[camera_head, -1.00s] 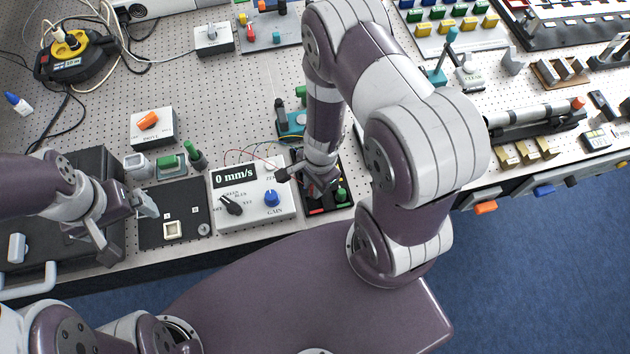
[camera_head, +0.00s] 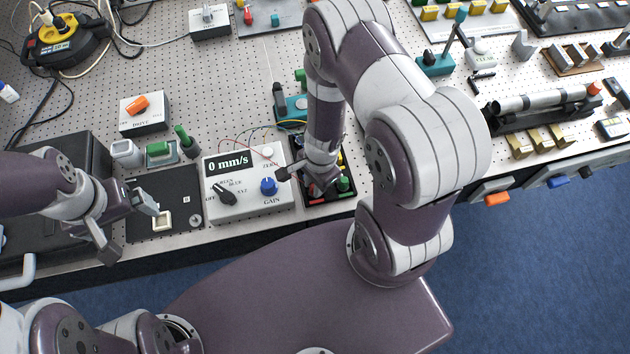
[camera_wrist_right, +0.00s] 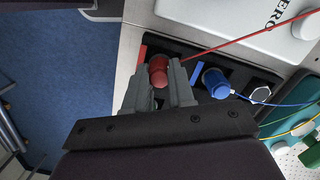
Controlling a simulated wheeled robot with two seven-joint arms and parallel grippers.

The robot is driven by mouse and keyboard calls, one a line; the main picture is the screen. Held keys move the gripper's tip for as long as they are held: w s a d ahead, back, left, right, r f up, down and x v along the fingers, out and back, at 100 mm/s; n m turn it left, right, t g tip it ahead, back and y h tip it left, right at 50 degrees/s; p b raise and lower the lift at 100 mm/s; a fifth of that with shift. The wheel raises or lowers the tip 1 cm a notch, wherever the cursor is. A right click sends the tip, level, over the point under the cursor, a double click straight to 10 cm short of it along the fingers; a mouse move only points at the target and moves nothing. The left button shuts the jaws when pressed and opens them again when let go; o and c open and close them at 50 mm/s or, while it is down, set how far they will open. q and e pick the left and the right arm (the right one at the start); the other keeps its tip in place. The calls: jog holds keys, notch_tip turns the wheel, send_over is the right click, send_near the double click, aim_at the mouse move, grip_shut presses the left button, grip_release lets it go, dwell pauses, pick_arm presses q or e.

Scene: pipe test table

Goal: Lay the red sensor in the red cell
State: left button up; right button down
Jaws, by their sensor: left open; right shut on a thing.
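The red sensor (camera_wrist_right: 159,70) is held between the fingers of my right gripper (camera_wrist_right: 162,88), with a red wire running off to the upper right. It is at the red-marked end of the black tray (camera_wrist_right: 180,48), beside the red strip (camera_wrist_right: 140,54); I cannot tell whether it touches the cell floor. The red cell itself is mostly hidden by the sensor and fingers. In the head view my right gripper (camera_head: 318,182) is over the tray (camera_head: 327,202). My left gripper (camera_head: 146,201) is open and empty, near a black plate at the left.
A blue sensor (camera_wrist_right: 216,83) lies in the tray beside a blue strip, next to a hexagonal opening (camera_wrist_right: 261,94). A green sensor (camera_head: 343,184) is at the tray's right. The white meter box (camera_head: 243,190) reading 0 mm/s stands directly left of the tray.

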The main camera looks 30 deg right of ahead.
jog(key=shift+w+f, duration=0.1)
jog(key=shift+f, duration=0.05)
jog(key=shift+f+b, duration=0.3)
jog(key=shift+b, duration=0.15)
jog(key=c, duration=0.9)
grip_release()
jog(key=shift+r, duration=0.1)
jog(key=r+p, duration=0.1)
jog(key=r, duration=0.3)
jog(key=d+r+p, duration=0.1)
jog(key=r+p, duration=0.1)
jog(key=r, duration=0.2)
jog(key=r+p, duration=0.1)
jog(key=r, duration=0.3)
jog(key=shift+w+d+r, duration=0.1)
jog(key=shift+d+r, duration=0.1)
jog(key=shift+r, duration=0.05)
